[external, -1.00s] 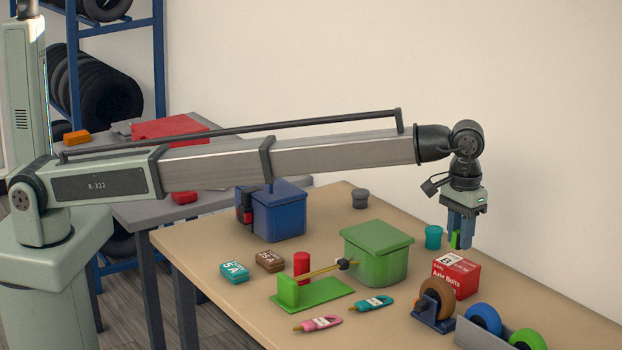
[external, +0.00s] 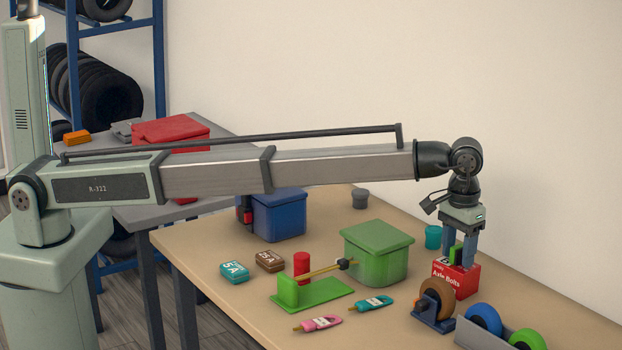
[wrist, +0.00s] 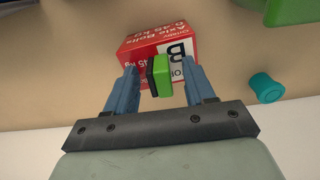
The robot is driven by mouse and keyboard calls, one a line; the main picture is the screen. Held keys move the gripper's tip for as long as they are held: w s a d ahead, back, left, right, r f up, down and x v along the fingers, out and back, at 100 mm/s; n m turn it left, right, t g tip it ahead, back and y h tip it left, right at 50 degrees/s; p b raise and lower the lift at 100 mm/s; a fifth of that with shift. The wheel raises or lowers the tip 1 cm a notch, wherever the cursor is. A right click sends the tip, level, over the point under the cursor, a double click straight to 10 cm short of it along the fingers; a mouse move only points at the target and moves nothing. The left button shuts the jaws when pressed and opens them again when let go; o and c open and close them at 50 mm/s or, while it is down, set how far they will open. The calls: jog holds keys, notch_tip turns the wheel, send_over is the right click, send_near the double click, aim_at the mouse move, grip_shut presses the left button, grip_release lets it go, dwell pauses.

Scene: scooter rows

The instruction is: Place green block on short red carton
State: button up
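The red carton (external: 455,280), with white "Axle Bolts" lettering, stands on the tan table at the right. The small green block (wrist: 163,76), with a dark side, sits upright on the carton's top; it also shows in the external view (external: 455,255), partly hidden by a finger. My gripper (wrist: 160,80) points down over the carton, with its blue fingers on either side of the block. The wrist view shows a gap between each finger and the block, so the gripper is open around it.
A teal cup (external: 433,237) stands close behind the carton. A brown wheel on a blue stand (external: 435,305) is just in front of it. A green lidded bin (external: 377,255) stands to the left, with a blue bin (external: 278,217) farther back.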

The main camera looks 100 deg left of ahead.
aim_at(459, 246)
jog(key=shift+r, duration=0.1)
notch_tip(459, 246, up, 12)
dwell(0.7)
